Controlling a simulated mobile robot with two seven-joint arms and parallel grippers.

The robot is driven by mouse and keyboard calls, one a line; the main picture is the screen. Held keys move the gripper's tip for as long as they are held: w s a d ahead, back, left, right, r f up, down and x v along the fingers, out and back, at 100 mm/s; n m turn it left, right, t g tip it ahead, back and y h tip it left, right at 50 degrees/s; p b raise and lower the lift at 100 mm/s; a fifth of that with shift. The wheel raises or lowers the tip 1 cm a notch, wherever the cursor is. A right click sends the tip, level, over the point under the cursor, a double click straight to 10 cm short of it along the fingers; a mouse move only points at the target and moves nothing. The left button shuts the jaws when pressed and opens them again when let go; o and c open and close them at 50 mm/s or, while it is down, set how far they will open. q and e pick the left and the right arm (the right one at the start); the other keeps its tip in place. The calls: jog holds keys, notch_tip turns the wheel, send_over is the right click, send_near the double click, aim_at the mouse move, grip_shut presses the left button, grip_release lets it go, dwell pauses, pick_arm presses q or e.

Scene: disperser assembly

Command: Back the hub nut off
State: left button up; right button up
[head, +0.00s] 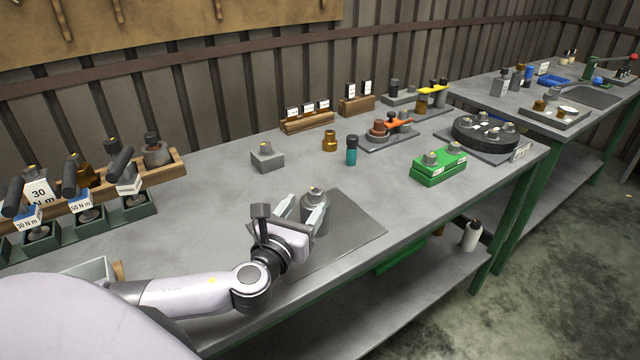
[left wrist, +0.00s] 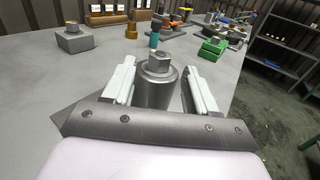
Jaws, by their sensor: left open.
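A grey steel cylinder (head: 315,213) stands upright on a flat dark mat (head: 352,222), with a hex nut (head: 314,191) on top. In the left wrist view the nut (left wrist: 160,64) tops the cylinder (left wrist: 157,91), a small stud showing above it. My left gripper (head: 306,203) is open, its two pale fingers on either side of the cylinder, below the nut. In the left wrist view my left gripper (left wrist: 160,70) shows a gap beside the right finger; contact on the left is unclear. The cylinder's lower part is partly hidden. My right gripper is not in view.
A grey block (head: 267,160), a brass fitting (head: 329,141) and a teal bottle (head: 352,152) stand behind the mat. A green block (head: 438,168) and a round black fixture (head: 486,132) are to the right. Torque tools in a rack (head: 88,212) stand at left.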

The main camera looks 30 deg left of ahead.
aim_at(315, 191)
pick_arm(q)
jog(key=shift+x, duration=3.2)
jog(key=c, duration=1)
